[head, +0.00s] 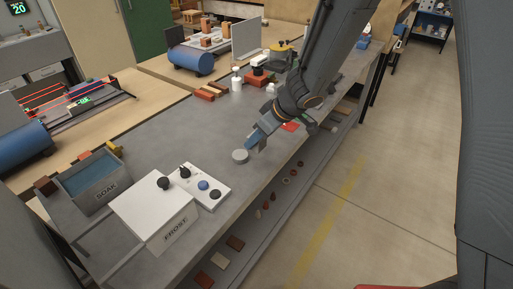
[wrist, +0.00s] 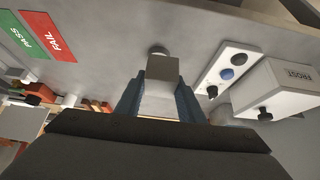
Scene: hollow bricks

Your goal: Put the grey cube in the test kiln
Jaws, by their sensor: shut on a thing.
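My gripper (head: 256,140) is over the grey workbench, with its blue fingers pointing down. In the wrist view the fingers (wrist: 160,100) are shut on the grey cube (wrist: 162,70), one on each side. I cannot tell whether the cube touches the bench. I cannot make out the test kiln in either view.
A white FROST box (head: 155,212) and a knobbed control panel (head: 200,187) stand nearer on the bench, with a SOAK tub (head: 92,184) at left. Red bricks (head: 211,91) and a white bottle (head: 236,80) stand farther back. The bench between them is mostly clear.

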